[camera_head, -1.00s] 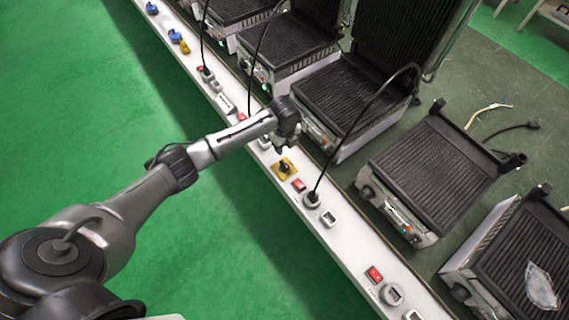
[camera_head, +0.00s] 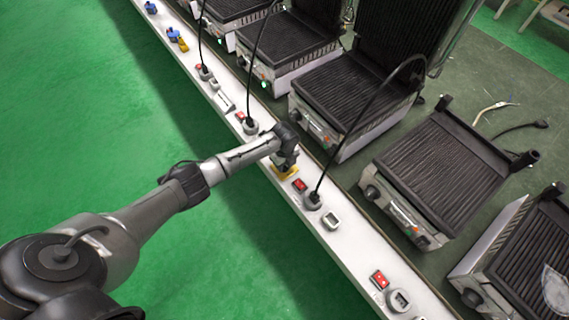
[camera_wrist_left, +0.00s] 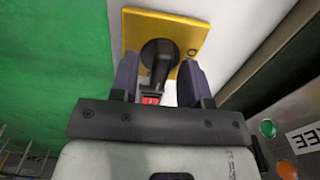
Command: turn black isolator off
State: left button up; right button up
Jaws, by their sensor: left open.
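The black isolator (camera_wrist_left: 160,55) is a dark rotary knob on a square yellow plate (camera_wrist_left: 185,28) fixed to the white rail. In the head view the yellow plate (camera_head: 284,173) shows at the end of my left arm, and the knob is mostly hidden by the gripper. My left gripper (camera_wrist_left: 158,72) is open, with one finger on either side of the knob. I cannot tell whether the fingers touch it. In the head view the left gripper (camera_head: 286,162) is right over the plate. My right gripper is not in view.
The white rail (camera_head: 365,255) carries red switches (camera_head: 300,185), sockets and a plug with a black cable (camera_head: 312,200). A row of contact grills (camera_head: 430,180) stands along its right side. Blue and yellow isolators (camera_head: 177,38) sit far up the rail. Green floor (camera_head: 90,100) is clear at left.

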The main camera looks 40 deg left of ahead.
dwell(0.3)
pick_arm(q)
grip_shut()
dwell(0.3)
